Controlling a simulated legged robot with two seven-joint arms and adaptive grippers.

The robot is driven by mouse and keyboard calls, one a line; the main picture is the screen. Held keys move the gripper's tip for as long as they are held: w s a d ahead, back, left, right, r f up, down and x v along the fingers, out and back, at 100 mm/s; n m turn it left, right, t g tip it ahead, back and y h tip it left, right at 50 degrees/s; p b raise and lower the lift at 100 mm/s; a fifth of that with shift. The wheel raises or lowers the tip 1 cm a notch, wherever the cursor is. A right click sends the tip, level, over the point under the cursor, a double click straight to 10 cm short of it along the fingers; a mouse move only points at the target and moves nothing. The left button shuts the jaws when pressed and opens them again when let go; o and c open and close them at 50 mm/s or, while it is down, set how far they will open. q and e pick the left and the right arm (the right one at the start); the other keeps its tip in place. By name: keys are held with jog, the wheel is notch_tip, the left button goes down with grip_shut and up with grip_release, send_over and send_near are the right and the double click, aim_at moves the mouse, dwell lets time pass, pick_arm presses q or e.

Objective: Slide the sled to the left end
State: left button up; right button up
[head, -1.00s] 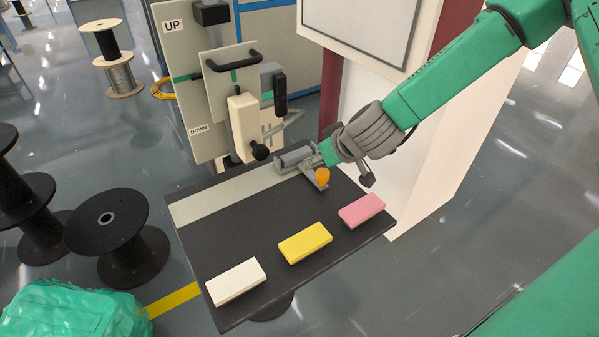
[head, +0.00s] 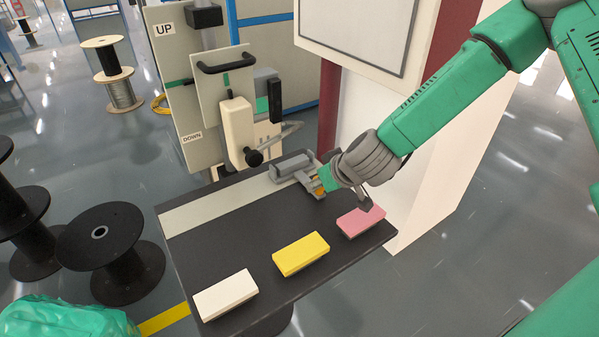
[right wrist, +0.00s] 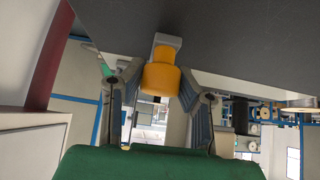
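The grey sled (head: 291,166) sits at the right end of the pale rail strip (head: 215,207) along the back of the black table (head: 224,250). Its orange knob (right wrist: 161,78) sticks out on an arm; in the head view the knob (head: 320,191) is partly hidden by my right gripper (head: 317,186). In the right wrist view my right gripper (right wrist: 158,100) is open, with one finger on each side of the knob. Gaps show between the fingers and the knob. My left gripper is not in view.
White (head: 226,294), yellow (head: 301,254) and pink (head: 361,221) blocks stand along the table's front. A panel with a lever (head: 240,135) stands behind the rail. A white cabinet (head: 425,175) is on the right. The rail left of the sled is clear.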

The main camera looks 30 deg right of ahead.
jog(key=shift+s+f, duration=0.1)
jog(key=shift+f, duration=0.1)
jog(key=shift+s+a, duration=0.1)
jog(key=shift+a, duration=0.3)
jog(key=shift+s+a, duration=0.15)
jog(key=shift+a, duration=1.75)
jog(key=shift+s+a+f, duration=0.1)
jog(key=shift+a, duration=0.9)
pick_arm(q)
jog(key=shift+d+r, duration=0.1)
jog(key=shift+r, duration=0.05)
pick_arm(e)
jog(key=shift+a, duration=0.25)
pick_arm(q)
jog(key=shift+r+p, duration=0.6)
jog(key=shift+p, duration=0.2)
pick_arm(e)
jog(key=shift+s+a, duration=0.2)
jog(key=shift+a, duration=1.55)
jog(key=shift+s+a, duration=0.15)
jog(key=shift+a, duration=1.6)
